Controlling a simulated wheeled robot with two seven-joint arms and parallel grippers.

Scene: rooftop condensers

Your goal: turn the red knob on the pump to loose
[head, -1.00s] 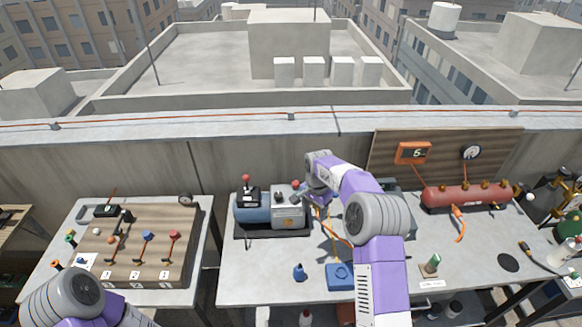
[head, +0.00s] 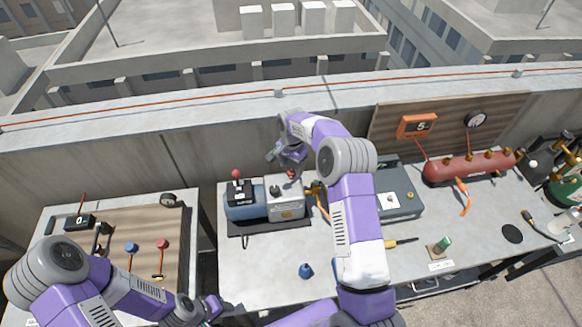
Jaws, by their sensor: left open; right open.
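The pump (head: 250,211), a blue and grey machine on a dark tray, stands on the middle table. A small red knob (head: 291,174) shows at its upper right end, partly hidden by my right gripper (head: 284,161). My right gripper is open, just above and beside this knob; whether it touches cannot be told. A second red, ball-shaped top (head: 235,174) stands on a black block at the pump's left. My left gripper (head: 215,309) is low in front of the middle table, open and away from the pump.
A grey box (head: 399,199) and a red tank (head: 470,168) stand to the right of my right arm. A small blue bottle (head: 305,270) is in front of the pump. A wooden board with levers (head: 150,225) lies on the left table. A wall runs behind.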

